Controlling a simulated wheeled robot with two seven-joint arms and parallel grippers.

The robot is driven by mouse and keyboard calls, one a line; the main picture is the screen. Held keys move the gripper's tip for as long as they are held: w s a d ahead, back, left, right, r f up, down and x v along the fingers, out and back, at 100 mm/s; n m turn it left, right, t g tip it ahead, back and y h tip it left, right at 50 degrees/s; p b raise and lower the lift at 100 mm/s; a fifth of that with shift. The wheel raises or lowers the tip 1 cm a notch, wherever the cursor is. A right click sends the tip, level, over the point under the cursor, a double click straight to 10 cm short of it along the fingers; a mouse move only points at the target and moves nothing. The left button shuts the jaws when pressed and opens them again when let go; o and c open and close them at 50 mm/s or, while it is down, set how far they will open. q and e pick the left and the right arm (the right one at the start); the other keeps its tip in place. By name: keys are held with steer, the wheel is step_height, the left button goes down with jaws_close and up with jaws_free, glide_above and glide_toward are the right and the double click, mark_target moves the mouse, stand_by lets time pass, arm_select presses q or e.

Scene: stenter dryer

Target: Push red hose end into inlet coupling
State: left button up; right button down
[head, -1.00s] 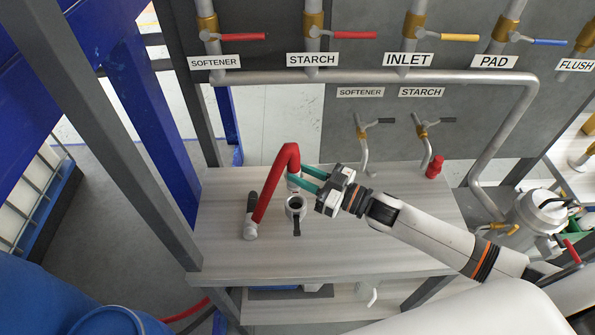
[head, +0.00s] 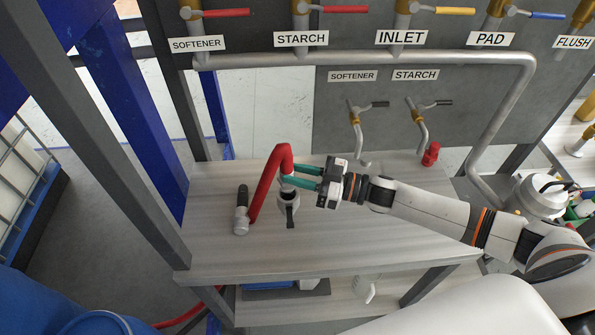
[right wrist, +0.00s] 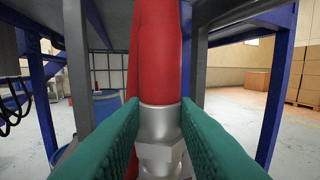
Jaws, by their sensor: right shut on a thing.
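The red hose (head: 265,185) arches up from a grey fitting at the left of the bench and comes down at its right end. My right gripper (head: 292,175) has its green fingers shut on this hose end, from the right. The right wrist view shows the hose end's silver metal fitting (right wrist: 160,125) between the fingers, below the red hose. The grey inlet coupling (head: 289,205), with a dark lever, stands on the bench directly under the hose end. The hose end meets the coupling's mouth in the head view; how deep it sits is hidden. My left gripper is not in view.
The pale bench top (head: 340,235) is clear in front of and right of the coupling. A small red item (head: 431,154) stands at the bench's back right. Valves and labelled pipes line the grey panel (head: 375,120) behind. A dark post (head: 110,150) rises at the left.

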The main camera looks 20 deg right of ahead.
mark_target(298, 195)
steer(key=shift+f, duration=0.55)
stand_by(0.6)
stand_by(0.9)
steer(key=shift+f+b, duration=1.55)
steer(key=shift+f, duration=0.6)
steer(key=c, duration=1.1)
jaws_free()
steer(key=shift+o, duration=0.2)
steer(key=b+v, duration=0.3)
steer(key=v, duration=0.8)
steer(key=shift+f+b, duration=0.1)
steer(key=shift+b, duration=0.2)
steer(key=shift+s+d, duration=0.25)
steer(key=shift+d, duration=0.25)
